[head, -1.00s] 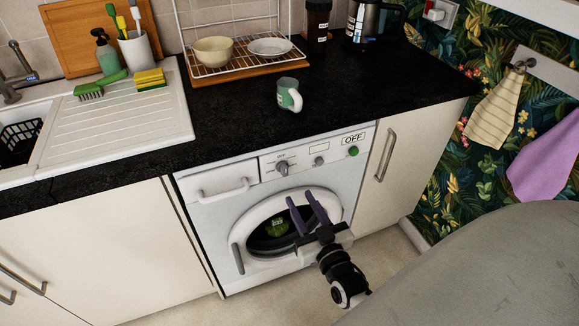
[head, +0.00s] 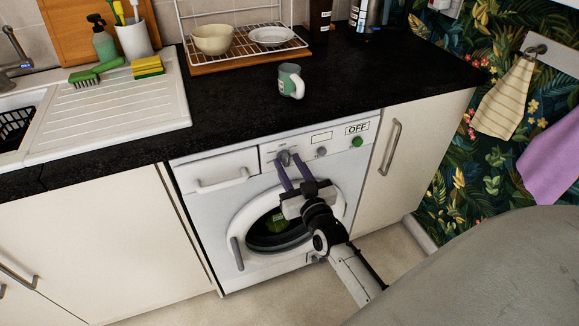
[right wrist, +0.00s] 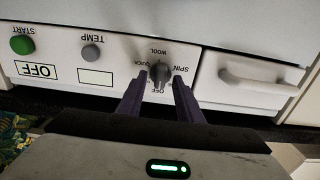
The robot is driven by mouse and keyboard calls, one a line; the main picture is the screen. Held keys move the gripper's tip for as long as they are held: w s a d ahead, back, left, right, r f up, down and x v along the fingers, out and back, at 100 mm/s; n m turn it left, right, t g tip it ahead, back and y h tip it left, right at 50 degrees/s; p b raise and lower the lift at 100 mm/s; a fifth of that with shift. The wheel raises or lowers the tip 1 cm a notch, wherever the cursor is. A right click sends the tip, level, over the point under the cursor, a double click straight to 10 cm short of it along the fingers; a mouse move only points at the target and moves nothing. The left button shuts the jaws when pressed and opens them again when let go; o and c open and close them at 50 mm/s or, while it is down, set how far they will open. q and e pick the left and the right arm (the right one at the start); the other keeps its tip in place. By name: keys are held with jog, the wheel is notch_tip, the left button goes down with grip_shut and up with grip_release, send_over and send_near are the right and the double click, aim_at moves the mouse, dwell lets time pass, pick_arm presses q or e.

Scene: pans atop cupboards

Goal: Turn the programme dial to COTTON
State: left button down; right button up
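The programme dial (head: 284,158) is a small grey knob on the white washing machine's (head: 215,215) front panel. In the right wrist view, which is upside down, the dial (right wrist: 160,74) has WOOL, SPIN, OFF and QUICK printed around it. I cannot read COTTON, and the pointer's setting is unclear. A framed sign (right wrist: 36,70) reads OFF. My right gripper (right wrist: 159,80) is open, its two purple fingers on either side of the dial with small gaps. In the head view the right gripper (head: 287,163) reaches up to the dial from below. My left gripper is not in view.
The green START button (head: 357,142) and TEMP knob (right wrist: 91,52) sit beside the dial. The drawer (head: 215,172) is on the other side. The round door (head: 240,222) is shut below. A mug (head: 291,82) stands on the black worktop (head: 400,85) above.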

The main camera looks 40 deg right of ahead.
grip_shut()
jog(key=m, duration=0.5)
jog(key=shift+d+m+p, duration=0.15)
jog(key=shift+m+p, duration=0.2)
jog(key=shift+m, duration=0.05)
jog(key=shift+f+m, duration=0.1)
jog(key=shift+m, duration=2.4)
grip_release()
jog(key=shift+s, duration=0.1)
